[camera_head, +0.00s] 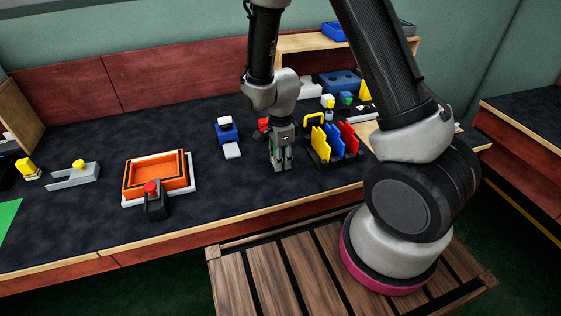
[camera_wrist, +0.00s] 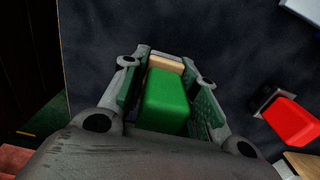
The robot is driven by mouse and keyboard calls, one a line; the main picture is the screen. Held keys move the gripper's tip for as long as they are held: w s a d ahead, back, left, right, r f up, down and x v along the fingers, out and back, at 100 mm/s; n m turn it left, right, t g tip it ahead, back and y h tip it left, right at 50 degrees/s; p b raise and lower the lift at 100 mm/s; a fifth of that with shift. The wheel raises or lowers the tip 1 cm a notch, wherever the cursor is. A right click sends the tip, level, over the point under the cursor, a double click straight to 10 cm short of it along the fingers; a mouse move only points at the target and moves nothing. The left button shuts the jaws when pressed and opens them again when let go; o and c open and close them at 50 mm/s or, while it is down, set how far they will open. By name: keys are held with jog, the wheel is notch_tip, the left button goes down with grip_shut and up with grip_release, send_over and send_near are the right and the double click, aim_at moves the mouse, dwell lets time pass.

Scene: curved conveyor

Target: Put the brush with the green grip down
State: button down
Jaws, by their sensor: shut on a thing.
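My gripper (camera_head: 281,165) points down over the dark tabletop (camera_head: 215,180), between a blue and white device and a rack of coloured pieces. In the wrist view my gripper (camera_wrist: 165,95) is shut on the brush with the green grip (camera_wrist: 167,102). The green grip fills the space between the fingers, and a tan part (camera_wrist: 167,64) shows at its far end. In the head view the brush is mostly hidden by the fingers. I cannot tell whether the brush touches the table.
A rack (camera_head: 320,158) with yellow, blue and red pieces stands close right of my gripper. A blue device (camera_head: 227,132) stands to its left. A red-topped object (camera_wrist: 292,118) lies right in the wrist view. An orange tray (camera_head: 156,188) sits further left. Dark table between is clear.

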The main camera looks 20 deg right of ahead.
jog(key=shift+f, duration=0.6)
jog(key=shift+f, duration=0.15)
jog(key=shift+f, duration=0.35)
jog(key=shift+s+f, duration=0.1)
jog(key=c, duration=1.1)
grip_release()
jog(key=shift+f, duration=0.1)
